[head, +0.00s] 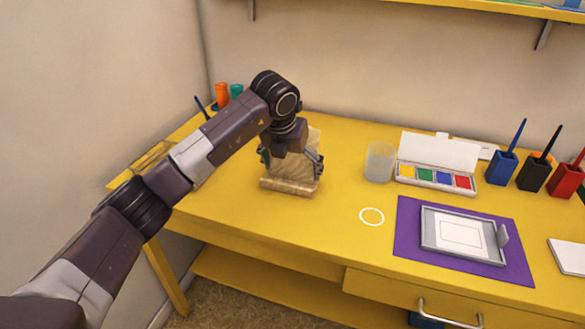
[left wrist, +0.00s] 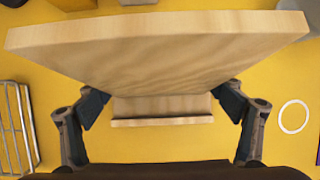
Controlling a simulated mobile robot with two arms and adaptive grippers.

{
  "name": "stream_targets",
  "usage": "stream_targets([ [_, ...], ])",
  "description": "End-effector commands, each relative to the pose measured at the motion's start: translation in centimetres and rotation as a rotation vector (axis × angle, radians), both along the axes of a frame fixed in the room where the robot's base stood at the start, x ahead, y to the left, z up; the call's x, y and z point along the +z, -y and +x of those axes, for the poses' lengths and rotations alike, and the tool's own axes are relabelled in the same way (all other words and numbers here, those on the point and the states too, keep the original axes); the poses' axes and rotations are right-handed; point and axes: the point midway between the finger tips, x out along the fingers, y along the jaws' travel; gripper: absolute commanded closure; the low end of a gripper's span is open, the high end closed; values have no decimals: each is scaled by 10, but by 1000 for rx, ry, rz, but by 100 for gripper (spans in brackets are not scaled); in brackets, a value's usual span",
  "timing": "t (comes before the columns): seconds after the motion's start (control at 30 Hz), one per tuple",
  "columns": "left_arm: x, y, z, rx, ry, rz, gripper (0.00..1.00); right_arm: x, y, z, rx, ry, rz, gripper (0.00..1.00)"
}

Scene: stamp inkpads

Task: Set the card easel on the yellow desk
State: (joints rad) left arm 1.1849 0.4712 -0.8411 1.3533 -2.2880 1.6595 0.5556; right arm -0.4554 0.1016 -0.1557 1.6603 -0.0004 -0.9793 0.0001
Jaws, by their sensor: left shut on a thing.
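The card easel (head: 290,187) is pale wood with a tilted back board and a front ledge. In the head view it is upright at the left part of the yellow desk (head: 335,228), its base at or very near the desk top; I cannot tell if it touches. My left gripper (head: 291,165) comes down over it and is shut on it. In the left wrist view the easel's board (left wrist: 160,45) fills the top middle, with its ledge (left wrist: 162,111) below, between the two fingers (left wrist: 162,103). My right gripper is not in view.
A white ring (head: 372,217) is marked on the desk right of the easel. A clear cup (head: 380,162), an open paint box (head: 436,178) and a purple mat (head: 408,238) with a grey frame lie further right. A wire rack (left wrist: 15,130) lies left.

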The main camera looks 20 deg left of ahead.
Motion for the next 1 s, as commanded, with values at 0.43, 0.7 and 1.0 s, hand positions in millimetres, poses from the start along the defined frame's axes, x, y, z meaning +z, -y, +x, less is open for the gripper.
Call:
stream_targets([
  [0.43,-1,0,0,0,-1,0,0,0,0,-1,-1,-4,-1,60],
  [0.7,6,0,-1,0,2,-1,0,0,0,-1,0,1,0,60],
  [1.0,63,-1,-24,-1,4,0,0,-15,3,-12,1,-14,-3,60],
])
